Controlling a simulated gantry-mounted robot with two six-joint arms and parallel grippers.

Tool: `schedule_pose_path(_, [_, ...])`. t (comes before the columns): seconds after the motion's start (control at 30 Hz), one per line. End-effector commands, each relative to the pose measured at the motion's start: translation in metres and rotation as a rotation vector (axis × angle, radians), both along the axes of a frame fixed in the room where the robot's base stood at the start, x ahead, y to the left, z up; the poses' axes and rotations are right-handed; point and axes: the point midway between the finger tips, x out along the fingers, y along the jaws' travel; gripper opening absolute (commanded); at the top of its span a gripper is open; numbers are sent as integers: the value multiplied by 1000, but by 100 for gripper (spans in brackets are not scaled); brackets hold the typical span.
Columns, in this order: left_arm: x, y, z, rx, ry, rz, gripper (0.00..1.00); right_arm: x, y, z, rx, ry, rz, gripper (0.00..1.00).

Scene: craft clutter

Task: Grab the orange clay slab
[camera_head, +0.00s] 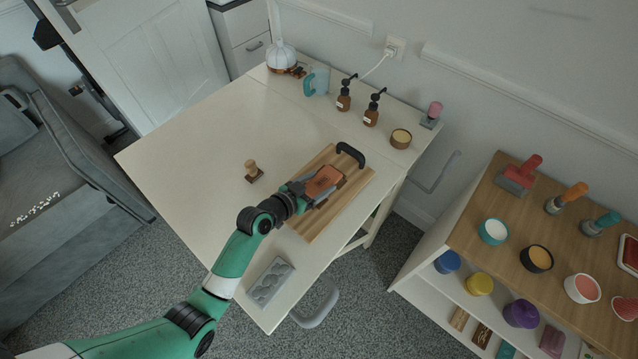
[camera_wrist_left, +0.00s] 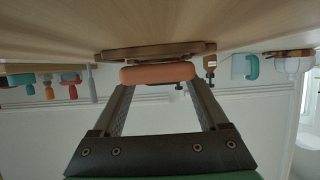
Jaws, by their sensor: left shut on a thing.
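The orange clay slab (camera_head: 323,180) is over the striped wooden board (camera_head: 316,226) on the cream table. It also shows in the wrist view as a rounded orange bar (camera_wrist_left: 158,73). My left gripper (camera_head: 318,187) reaches in from the lower left and is shut on the slab. In the wrist view its two dark fingers sit at the slab's two ends. A brown wooden piece (camera_wrist_left: 155,50) lies just beyond the slab there. I cannot tell whether the slab touches the board. My right gripper is not in view.
A black handle (camera_head: 351,154) stands at the board's far end. A wooden stamp (camera_head: 254,171) stands left of the board, and a grey mould (camera_head: 271,283) lies near the front edge. Bottles (camera_head: 344,99) and a wooden bowl (camera_head: 400,138) line the back.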

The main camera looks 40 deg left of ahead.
Motion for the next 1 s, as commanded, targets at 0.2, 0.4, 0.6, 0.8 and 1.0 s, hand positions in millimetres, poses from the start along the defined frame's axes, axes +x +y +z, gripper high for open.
schedule_pose_path(0.2, [-16,-11,53,3,-5,0,8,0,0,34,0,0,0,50])
schedule_pose_path(0.4, [-61,-41,96,1,0,-3,8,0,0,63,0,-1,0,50])
schedule_pose_path(0.6, [-100,-67,113,1,0,-3,8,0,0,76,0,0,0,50])
schedule_pose_path(0.8, [-116,-77,120,2,-2,-1,8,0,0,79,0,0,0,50])
schedule_pose_path(1.0, [-117,-78,120,1,-3,1,8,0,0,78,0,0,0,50])
